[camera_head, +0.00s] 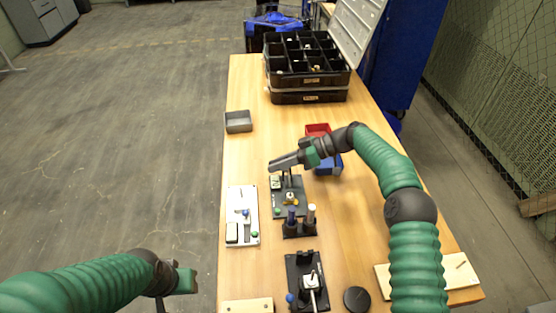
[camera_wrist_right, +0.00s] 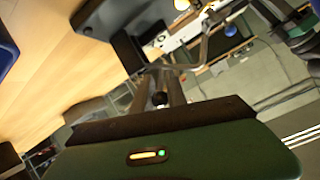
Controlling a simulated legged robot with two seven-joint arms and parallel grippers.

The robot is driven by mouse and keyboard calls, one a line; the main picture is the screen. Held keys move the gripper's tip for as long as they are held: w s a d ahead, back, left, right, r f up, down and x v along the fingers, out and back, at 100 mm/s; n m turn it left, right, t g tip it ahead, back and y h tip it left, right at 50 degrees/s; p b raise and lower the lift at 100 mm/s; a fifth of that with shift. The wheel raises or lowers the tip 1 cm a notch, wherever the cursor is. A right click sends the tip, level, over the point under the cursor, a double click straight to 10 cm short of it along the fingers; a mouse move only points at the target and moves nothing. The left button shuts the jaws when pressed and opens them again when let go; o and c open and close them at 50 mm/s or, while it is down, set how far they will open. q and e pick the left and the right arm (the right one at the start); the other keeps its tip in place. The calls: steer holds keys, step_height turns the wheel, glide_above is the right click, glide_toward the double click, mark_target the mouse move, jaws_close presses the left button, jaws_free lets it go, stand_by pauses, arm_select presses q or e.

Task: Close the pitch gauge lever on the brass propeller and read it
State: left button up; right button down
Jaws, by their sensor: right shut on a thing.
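The pitch gauge (camera_head: 291,208) is a dark plate with upright parts at mid-table, with a small brass propeller (camera_head: 291,197) on it. My right gripper (camera_head: 279,163) reaches over the gauge's far end from the right. In the right wrist view its fingers (camera_wrist_right: 168,92) are shut around a small dark knob (camera_wrist_right: 159,99), which looks like the lever's end. The gripper hides part of the lever, and its exact angle cannot be told. My left gripper (camera_head: 182,281) is off the table's left edge, away from the gauge; its jaws cannot be made out.
A white board (camera_head: 236,205) lies left of the gauge. A dark holder (camera_head: 298,231) with two upright pieces and another black fixture (camera_head: 293,268) stand nearer. A grey tray (camera_head: 238,122), red bin (camera_head: 317,129) and compartment case (camera_head: 310,83) are farther back.

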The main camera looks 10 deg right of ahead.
steer(key=shift+s+f, duration=0.1)
steer(key=c, duration=1.3)
jaws_free()
steer(key=shift+c, duration=0.2)
steer(key=p+v, duration=0.2)
steer(key=v, duration=1)
steer(key=shift+p, duration=0.35)
